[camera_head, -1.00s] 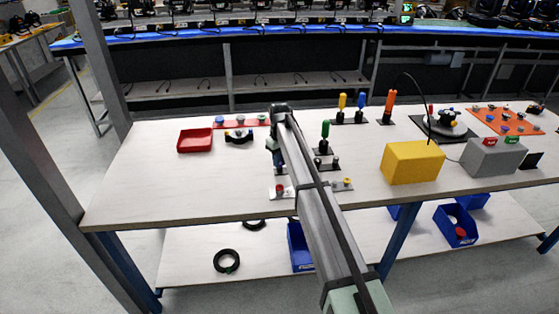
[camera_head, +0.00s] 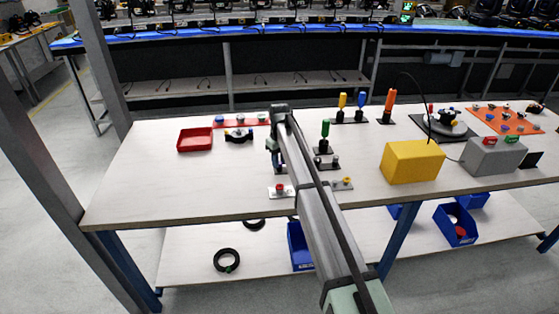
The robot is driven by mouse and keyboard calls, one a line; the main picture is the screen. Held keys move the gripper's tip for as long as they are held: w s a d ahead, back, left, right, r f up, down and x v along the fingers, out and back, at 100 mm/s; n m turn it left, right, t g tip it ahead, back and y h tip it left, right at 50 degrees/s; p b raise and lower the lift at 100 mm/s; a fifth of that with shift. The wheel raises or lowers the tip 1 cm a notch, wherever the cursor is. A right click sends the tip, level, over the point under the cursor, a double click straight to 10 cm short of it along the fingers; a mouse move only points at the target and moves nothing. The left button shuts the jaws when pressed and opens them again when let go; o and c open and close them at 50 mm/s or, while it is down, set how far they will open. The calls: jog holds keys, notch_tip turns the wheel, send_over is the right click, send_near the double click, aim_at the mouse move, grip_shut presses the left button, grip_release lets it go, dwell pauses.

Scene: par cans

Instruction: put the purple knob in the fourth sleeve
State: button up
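I cannot clearly pick out a purple knob or a row of numbered sleeves at this size. Small knobs stand on a red strip (camera_head: 228,123) at the back left of the table, one of them blue (camera_head: 220,118); the colours of the others are hard to tell. My gripper (camera_head: 276,162) hangs over the middle of the table, to the right of and nearer than the red strip. My own arm link covers much of it, so its fingers and anything between them are hidden.
A red tray (camera_head: 195,140) lies left of the strip. Right of my arm stand green (camera_head: 325,130), yellow (camera_head: 342,101), blue (camera_head: 361,101) and orange (camera_head: 389,103) handles, a yellow box (camera_head: 412,162) and a grey box (camera_head: 493,157). The table's front left is clear.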

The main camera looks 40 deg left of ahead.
jog(key=shift+o, duration=0.2)
jog(key=o, duration=0.5)
jog(key=shift+r, duration=0.1)
notch_tip(320, 180, up, 14)
jog(key=shift+f, duration=0.15)
dwell(0.5)
